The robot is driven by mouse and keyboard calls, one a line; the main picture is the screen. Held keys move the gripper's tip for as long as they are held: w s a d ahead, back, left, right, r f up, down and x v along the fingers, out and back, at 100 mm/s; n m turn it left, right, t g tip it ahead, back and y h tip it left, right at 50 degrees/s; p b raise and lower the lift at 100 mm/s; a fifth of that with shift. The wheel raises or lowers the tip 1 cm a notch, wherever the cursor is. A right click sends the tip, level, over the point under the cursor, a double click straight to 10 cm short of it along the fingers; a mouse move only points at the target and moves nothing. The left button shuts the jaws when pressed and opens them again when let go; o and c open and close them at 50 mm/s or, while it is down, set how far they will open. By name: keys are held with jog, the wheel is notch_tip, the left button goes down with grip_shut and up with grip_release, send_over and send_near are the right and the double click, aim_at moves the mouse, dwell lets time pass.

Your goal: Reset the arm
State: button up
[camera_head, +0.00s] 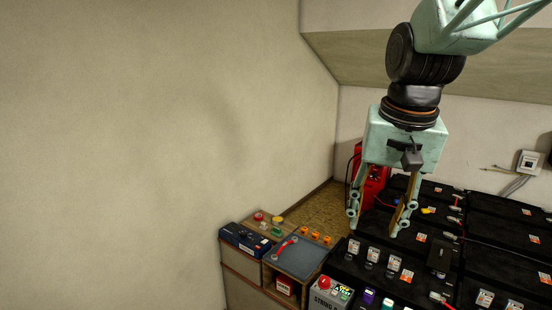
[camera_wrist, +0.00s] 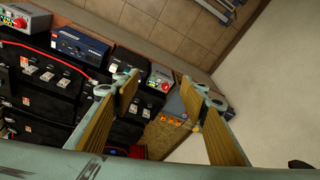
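My gripper (camera_head: 376,232) hangs from my mint-green arm and points down in the body camera view. Its two fingers stand apart with nothing seen between them. It is in front of and above the rows of black batteries (camera_head: 428,262), seemingly clear of them. In the wrist view my gripper (camera_wrist: 165,110) also shows its two tan-padded fingers spread wide, with the floor, a wall and batteries beyond.
A wooden bench (camera_head: 238,262) at the wall's foot bears a blue-black box (camera_head: 245,240), a grey panel with a red handle (camera_head: 298,257) and buttons. A red unit (camera_head: 368,190) stands behind my gripper. A grey box with a red button (camera_head: 328,294) is in front. The left wall is bare.

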jog(key=s+n+t, duration=0.1)
jog(key=s+n, duration=0.2)
jog(key=s, duration=2.3)
jog(key=shift+r, duration=0.35)
jog(key=shift+f, duration=0.1)
dwell(0.6)
